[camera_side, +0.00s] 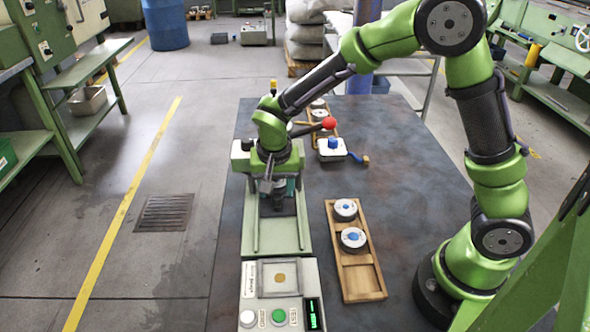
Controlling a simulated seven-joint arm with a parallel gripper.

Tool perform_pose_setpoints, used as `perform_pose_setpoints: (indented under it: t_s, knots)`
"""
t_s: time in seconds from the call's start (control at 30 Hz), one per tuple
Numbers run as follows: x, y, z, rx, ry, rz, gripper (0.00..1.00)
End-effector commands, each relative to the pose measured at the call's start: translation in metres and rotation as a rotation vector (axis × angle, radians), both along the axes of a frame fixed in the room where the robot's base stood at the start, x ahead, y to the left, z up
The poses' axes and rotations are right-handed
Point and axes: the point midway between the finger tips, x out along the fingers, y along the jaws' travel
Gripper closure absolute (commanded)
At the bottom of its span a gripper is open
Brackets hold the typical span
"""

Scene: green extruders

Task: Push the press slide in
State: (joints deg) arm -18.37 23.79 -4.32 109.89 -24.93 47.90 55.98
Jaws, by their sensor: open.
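The press (242,157) stands at the left of the dark table, a green machine largely hidden behind my wrist. A lever with a red ball (328,123) sticks out to its right. Its pale green bed (277,237) with two side rails runs toward the camera. The press slide cannot be told clearly from the bed and my gripper. My gripper (278,207) points down between the rails at the front of the press. It is open, but its fingertips are small and dark. I cannot tell whether they touch the slide.
A control box (262,312) with white and green buttons stands in front of the bed. Right of the bed lies a wooden tray (362,283) with two white, blue-centred discs (353,238). The table's right part is clear.

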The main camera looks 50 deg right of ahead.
Motion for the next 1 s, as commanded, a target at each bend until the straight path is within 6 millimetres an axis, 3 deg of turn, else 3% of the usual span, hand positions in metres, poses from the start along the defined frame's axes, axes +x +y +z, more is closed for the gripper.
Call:
perform_pose_setpoints:
  t_s: [1.0]
  knots:
    - [-0.049, 0.049, 0.041, 0.000, 0.000, 0.001, 0.49]
